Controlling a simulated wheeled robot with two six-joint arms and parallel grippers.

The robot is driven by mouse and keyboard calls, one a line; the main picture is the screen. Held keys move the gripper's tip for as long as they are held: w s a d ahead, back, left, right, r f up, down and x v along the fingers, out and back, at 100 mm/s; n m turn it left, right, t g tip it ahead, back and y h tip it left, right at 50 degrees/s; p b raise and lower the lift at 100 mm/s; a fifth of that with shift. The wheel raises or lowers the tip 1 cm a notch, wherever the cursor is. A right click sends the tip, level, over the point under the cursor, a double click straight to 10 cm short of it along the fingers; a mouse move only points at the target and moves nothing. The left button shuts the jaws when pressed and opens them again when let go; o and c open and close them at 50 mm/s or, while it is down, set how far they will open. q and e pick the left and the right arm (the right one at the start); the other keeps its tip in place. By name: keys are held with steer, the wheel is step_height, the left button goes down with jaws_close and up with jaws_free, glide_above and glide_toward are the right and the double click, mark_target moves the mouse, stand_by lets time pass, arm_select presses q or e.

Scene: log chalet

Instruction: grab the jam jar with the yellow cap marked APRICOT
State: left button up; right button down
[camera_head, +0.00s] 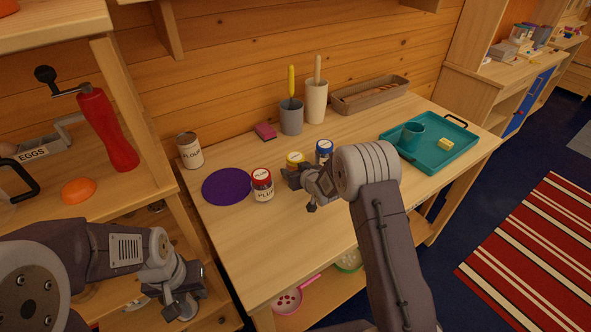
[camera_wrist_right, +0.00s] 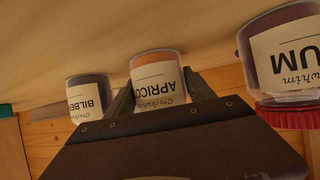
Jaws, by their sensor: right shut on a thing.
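The jam jar with the yellow cap (camera_head: 295,158) stands on the wooden table, mostly hidden behind my right gripper (camera_head: 298,179) in the head view. In the right wrist view, which is upside down, the jar labelled APRICOT (camera_wrist_right: 158,77) sits between the two fingers of my right gripper (camera_wrist_right: 160,92), shut on it. Its base appears at the tabletop; I cannot tell whether it touches. My left gripper (camera_head: 184,290) hangs at the lower left, away from the jars; its jaw opening is unclear.
A red-capped PLUM jar (camera_head: 262,185) and a blue-capped jar (camera_head: 324,150), labelled BILBERRY in part (camera_wrist_right: 88,98), stand on either side. A purple round mat (camera_head: 225,187), flour tin (camera_head: 189,150), grey cup (camera_head: 291,118) and teal tray (camera_head: 450,158) share the table. The front is clear.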

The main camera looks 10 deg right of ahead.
mark_target(295, 156)
step_height(295, 156, up, 10)
steer(key=shift+f+p, duration=0.1)
steer(key=shift+p, duration=0.45)
